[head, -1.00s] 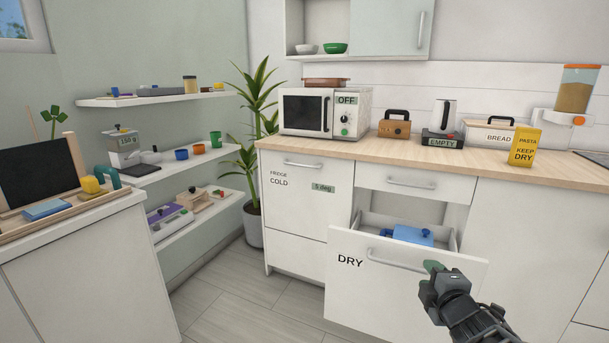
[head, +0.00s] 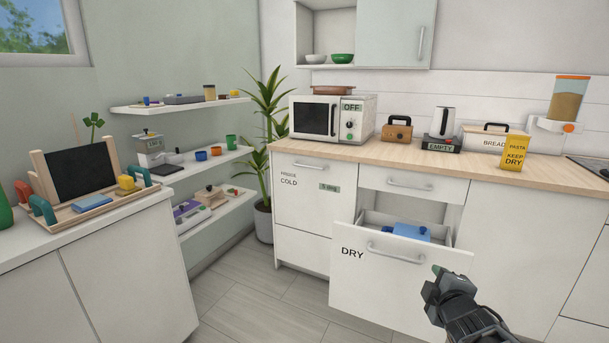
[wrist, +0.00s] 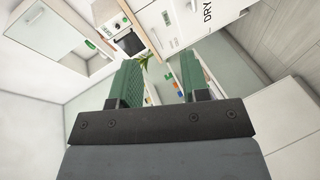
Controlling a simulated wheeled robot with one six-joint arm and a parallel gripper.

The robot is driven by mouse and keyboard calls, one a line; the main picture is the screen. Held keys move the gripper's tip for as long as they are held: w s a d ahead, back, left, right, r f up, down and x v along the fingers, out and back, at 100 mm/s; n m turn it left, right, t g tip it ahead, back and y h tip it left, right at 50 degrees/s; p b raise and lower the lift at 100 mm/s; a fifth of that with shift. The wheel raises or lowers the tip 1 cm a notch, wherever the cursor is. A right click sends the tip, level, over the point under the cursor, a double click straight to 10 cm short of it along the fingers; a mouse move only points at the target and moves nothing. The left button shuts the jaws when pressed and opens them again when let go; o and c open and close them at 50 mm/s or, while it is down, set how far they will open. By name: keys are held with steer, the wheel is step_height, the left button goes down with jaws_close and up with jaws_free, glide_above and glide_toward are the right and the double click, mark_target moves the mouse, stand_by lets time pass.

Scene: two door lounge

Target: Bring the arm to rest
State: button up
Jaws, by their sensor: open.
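My gripper (head: 437,279) is at the lower right of the head view, in front of the open drawer marked DRY (head: 397,278). In the wrist view its two green fingers (wrist: 163,85) stand apart with nothing between them. The drawer is pulled out and a blue lidded item (head: 408,232) lies inside it. In the head view my gripper overlaps the right part of the drawer front; I cannot tell how far apart they are.
A side cabinet (head: 110,262) with a tray stands at the left. Grey floor (head: 262,308) is clear between them.

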steer(key=s+a+r+m+g+y+p, duration=0.1)
steer(key=s+a+r+m+g+p, duration=0.4)
steer(key=r+p, duration=0.4)
steer(key=s+a+r+m+g+y+p, duration=0.1)
steer(key=s+a+r+m+g+p, duration=0.5)
steer(key=p, duration=0.9)
step_height(320, 180, up, 4)
steer(key=s+a+m, duration=0.1)
steer(key=s+m, duration=0.1)
steer(key=shift+s+a+f+y, duration=0.2)
steer(key=shift+s+y, duration=0.15)
steer(key=shift+y, duration=0.05)
